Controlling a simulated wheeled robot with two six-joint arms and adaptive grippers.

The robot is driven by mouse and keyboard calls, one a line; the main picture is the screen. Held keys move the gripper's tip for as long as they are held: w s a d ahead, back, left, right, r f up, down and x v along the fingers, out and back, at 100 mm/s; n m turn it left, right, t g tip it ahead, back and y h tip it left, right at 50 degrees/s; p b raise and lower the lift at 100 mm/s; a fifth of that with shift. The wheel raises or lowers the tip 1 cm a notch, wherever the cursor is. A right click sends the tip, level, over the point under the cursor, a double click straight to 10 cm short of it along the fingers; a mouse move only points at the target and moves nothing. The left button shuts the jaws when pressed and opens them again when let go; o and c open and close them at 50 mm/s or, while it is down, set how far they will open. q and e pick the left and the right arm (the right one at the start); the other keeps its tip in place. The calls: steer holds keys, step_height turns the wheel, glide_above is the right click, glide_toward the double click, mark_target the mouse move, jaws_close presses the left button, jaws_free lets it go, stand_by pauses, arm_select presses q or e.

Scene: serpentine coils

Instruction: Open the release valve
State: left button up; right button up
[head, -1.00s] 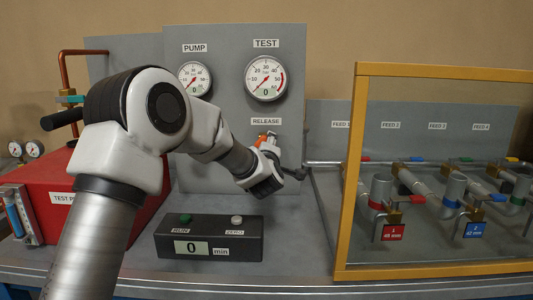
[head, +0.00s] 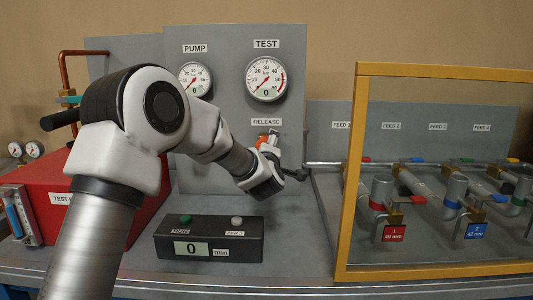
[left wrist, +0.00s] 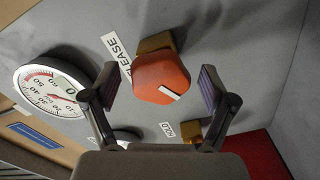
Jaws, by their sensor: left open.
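The release valve has an orange-red knob (left wrist: 162,78) with a white mark on its face, on a brass body (left wrist: 156,43) at the grey panel. In the head view a bit of the orange knob (head: 262,141) shows below the RELEASE label (head: 266,122), mostly hidden by my left gripper (head: 268,145). In the left wrist view my left gripper (left wrist: 160,88) is open, with one finger on each side of the knob. I see gaps between the fingers and the knob. My right gripper is not in view.
The TEST gauge (head: 265,79) and PUMP gauge (head: 195,80) sit above on the panel, both near 0. A timer box (head: 209,239) reading 0 stands below. A yellow-framed guard (head: 346,190) with feed valves stands to the right. A red box (head: 80,195) is at left.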

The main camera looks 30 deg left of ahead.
arm_select(q)
steer(key=v, duration=1.1)
steer(key=shift+s, duration=0.2)
